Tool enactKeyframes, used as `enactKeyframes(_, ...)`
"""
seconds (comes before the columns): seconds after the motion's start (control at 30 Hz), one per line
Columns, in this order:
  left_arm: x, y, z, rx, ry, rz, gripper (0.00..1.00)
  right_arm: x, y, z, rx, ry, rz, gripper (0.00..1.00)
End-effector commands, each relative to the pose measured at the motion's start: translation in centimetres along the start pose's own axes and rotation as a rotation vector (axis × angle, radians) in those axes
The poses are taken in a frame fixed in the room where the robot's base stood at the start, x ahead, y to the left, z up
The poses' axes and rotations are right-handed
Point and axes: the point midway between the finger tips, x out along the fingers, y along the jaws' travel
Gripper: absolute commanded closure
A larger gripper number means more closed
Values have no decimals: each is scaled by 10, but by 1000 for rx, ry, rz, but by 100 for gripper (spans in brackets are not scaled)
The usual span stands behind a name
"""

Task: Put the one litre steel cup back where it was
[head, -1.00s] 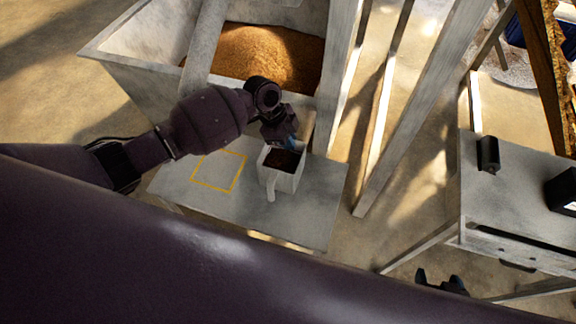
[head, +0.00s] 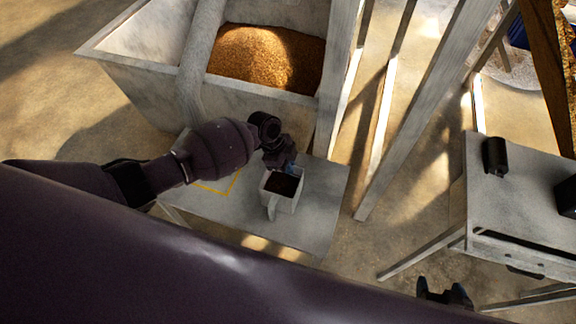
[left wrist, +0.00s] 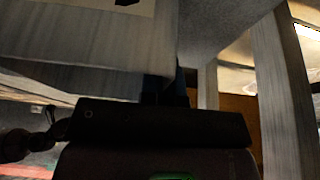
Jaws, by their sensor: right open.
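The one litre steel cup (head: 284,199) is a pale grey, square-sided cup with a handle toward the front and dark contents. It is over the right part of a small grey table (head: 310,232); I cannot tell if it touches the top. My left gripper (head: 287,171) is at its back rim and appears shut on it. The left wrist view shows the dark gripper (left wrist: 165,92) beside a pale surface, its grip unclear. A yellow outline (head: 234,184) on the table lies left of the cup, partly hidden by my left arm. My right gripper (head: 443,293) is open at the lower right.
A large pale hopper (head: 150,80) of golden grain (head: 265,57) stands behind the table. A slanted post (head: 420,115) rises to the right. A second grey table (head: 510,205) at right holds a black cylinder (head: 495,155) and a dark box (head: 565,195).

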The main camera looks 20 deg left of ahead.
Motion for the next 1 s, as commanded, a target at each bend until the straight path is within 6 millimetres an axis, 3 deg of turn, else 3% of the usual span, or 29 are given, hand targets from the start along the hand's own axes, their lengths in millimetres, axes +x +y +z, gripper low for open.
enactKeyframes(0.43,5,-1,2,1,2,-2,100,1,-1,-4,-1,10,-1,30)
enactKeyframes(0.63,5,-1,2,0,0,-2,71,2,-1,-4,-1,9,-1,30)
enactKeyframes(1.0,-1,-1,1,1,-1,-3,71,1,0,-6,-1,10,-1,30)
